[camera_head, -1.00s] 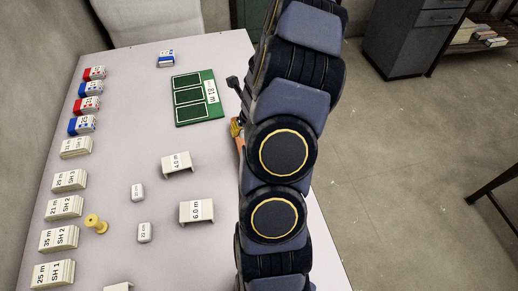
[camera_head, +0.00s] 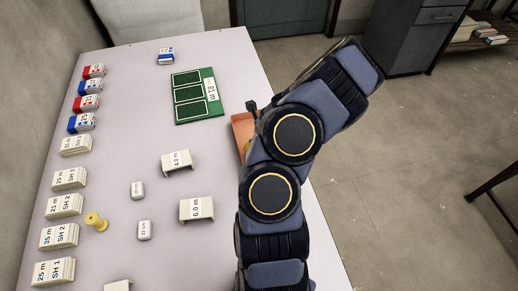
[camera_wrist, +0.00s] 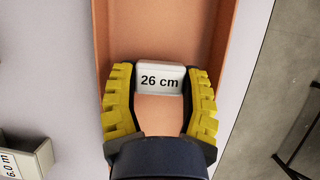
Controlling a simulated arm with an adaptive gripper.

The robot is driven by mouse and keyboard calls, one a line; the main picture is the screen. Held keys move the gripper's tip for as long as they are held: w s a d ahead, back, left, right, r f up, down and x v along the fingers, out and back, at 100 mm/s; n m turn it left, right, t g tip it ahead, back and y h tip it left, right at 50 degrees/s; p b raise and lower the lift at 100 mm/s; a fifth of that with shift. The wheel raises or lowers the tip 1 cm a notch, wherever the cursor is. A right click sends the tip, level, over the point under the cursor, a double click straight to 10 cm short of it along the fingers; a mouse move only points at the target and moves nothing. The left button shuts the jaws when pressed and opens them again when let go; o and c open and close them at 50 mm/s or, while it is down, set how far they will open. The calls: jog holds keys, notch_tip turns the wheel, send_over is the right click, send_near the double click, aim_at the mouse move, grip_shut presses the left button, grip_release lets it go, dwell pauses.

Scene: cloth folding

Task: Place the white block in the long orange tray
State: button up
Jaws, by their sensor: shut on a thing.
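My gripper (camera_wrist: 160,97) shows in the wrist view, its yellow fingers shut on a white block (camera_wrist: 160,68) marked "26 cm". The block is between the fingertips, over the inside of the long orange tray (camera_wrist: 118,25). I cannot tell whether the block touches the tray floor. In the head view, part of the orange tray (camera_head: 240,128) shows at the table's right side, and my arm hides the rest, along with most of my gripper and the block.
Two small white blocks (camera_head: 138,190) (camera_head: 144,230) and white bridge-like pieces (camera_head: 177,161) (camera_head: 196,209) stand left of my arm. A green board (camera_head: 188,97) lies beyond. Stacked labelled blocks (camera_head: 65,207) line the left edge, near a yellow spool (camera_head: 96,221). The table's middle has bare room.

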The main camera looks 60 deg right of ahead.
jog(key=shift+f, duration=0.65)
jog(key=shift+f, duration=0.15)
jog(key=o, duration=0.6)
jog(key=shift+o, duration=0.2)
